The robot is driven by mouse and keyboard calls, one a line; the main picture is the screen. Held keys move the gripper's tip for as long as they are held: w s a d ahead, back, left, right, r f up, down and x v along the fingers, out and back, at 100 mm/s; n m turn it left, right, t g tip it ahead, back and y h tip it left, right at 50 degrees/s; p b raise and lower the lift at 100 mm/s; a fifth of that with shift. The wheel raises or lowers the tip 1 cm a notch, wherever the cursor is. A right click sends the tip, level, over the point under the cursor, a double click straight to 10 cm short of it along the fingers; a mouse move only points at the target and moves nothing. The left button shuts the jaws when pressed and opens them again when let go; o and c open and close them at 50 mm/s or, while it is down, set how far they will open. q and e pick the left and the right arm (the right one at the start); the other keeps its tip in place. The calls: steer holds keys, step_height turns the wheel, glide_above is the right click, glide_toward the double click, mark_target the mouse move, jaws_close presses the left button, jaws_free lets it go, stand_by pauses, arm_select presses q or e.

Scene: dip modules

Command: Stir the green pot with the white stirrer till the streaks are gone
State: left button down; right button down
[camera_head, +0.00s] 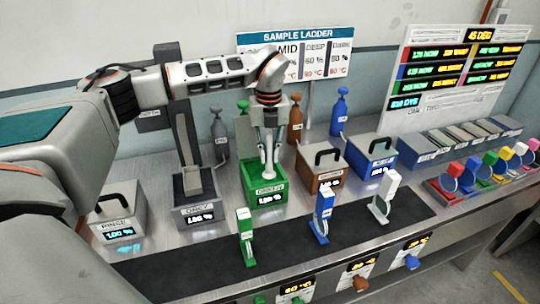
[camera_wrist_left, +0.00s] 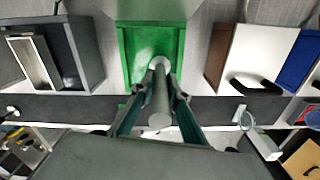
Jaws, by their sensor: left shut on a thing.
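The green pot (camera_head: 266,197) stands open in the row of pots at the back of the bench, with a lit display on its front. My left gripper (camera_head: 269,136) is above it, shut on the white stirrer (camera_head: 269,163). The stirrer points down, its lower end inside the pot's opening. In the left wrist view the stirrer (camera_wrist_left: 160,108) stands between the fingers (camera_wrist_left: 159,116) over the green pot (camera_wrist_left: 124,60). The liquid looks mostly even green with a paler patch; I cannot tell whether streaks remain. My right gripper is not in view.
A grey pot (camera_head: 194,216) is left of the green one; the rinse pot (camera_head: 119,228) is farther left. Lidded brown (camera_head: 321,176) and blue (camera_head: 371,161) pots stand right. Green (camera_head: 245,236), blue (camera_head: 321,216) and white (camera_head: 385,196) handled tools stand on the dark mat (camera_head: 285,250) in front.

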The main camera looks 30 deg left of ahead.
arm_select(q)
steer(key=shift+w+a, duration=1.25)
steer(key=shift+a, duration=0.3)
steer(key=shift+s+a, duration=0.95)
steer(key=shift+s, duration=0.3)
steer(key=shift+d, duration=0.1)
steer(key=shift+s+d, duration=1.65)
steer(key=shift+d, duration=0.25)
